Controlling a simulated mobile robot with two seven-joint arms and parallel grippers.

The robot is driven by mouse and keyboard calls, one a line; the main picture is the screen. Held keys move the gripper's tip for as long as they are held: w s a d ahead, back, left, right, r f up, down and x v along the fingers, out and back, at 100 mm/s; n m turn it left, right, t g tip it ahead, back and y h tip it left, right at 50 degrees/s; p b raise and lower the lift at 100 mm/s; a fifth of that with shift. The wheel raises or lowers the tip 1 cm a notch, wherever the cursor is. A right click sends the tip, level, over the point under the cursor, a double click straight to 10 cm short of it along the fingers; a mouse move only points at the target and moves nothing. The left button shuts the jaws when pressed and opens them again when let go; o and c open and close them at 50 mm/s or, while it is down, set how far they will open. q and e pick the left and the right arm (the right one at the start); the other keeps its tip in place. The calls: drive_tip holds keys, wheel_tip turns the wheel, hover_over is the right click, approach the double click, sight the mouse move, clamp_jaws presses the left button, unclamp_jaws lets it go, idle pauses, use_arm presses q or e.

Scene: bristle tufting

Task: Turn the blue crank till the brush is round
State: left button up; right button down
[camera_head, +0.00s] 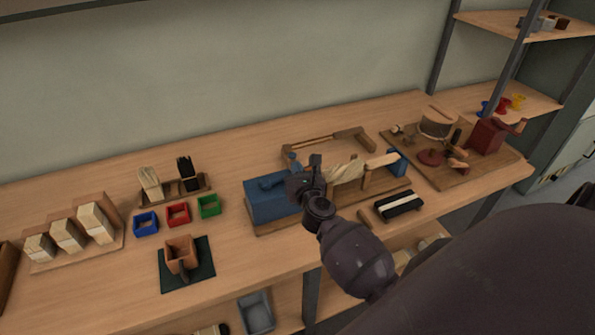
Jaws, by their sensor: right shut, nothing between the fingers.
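A lathe-like device stands on the bench on a wooden base. A pale brush (343,173) lies along the device, with a wooden handle (382,159) toward a blue end block (398,164) at the right. My right gripper (315,163) is shut and empty, in front of the block's right end. Whether it touches the crank cannot be told. The brush's roundness is too small to judge. My left gripper is not in view.
A tool board (470,175) stands at right. Blue, red and green trays (178,214), a wooden cup (180,256) and brush blocks stand left.

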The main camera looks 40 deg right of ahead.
drive_tip(key=shift+w, duration=0.35)
drive_tip(key=shift+d, duration=0.1)
idle(0.3)
